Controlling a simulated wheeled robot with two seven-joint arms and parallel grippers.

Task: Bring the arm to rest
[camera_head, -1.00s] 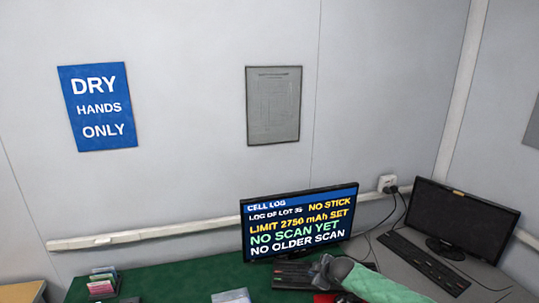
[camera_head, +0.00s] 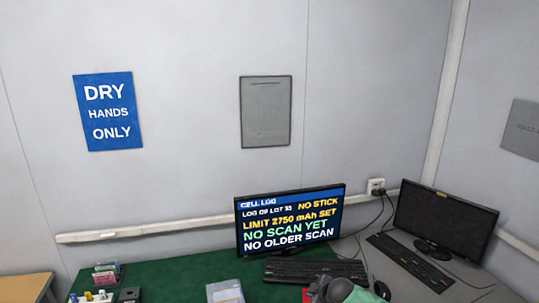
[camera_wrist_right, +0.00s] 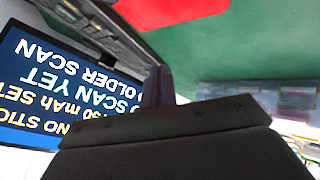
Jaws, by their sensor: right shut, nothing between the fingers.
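My right gripper (camera_head: 322,290) shows at the bottom edge of the head view, in front of the keyboard, with a green-sleeved arm part behind it. In the right wrist view its fingers (camera_wrist_right: 158,88) are together with nothing between them. They are above the green bench top (camera_wrist_right: 230,45), close to a red patch (camera_wrist_right: 165,8). My left gripper is in neither view.
A lit monitor (camera_head: 290,222) reads "NO SCAN YET", with a keyboard (camera_head: 315,270) before it. A dark monitor (camera_head: 443,220) and second keyboard (camera_head: 410,262) stand right. A rack of pouches (camera_head: 106,275) and a pale box (camera_head: 225,292) are left.

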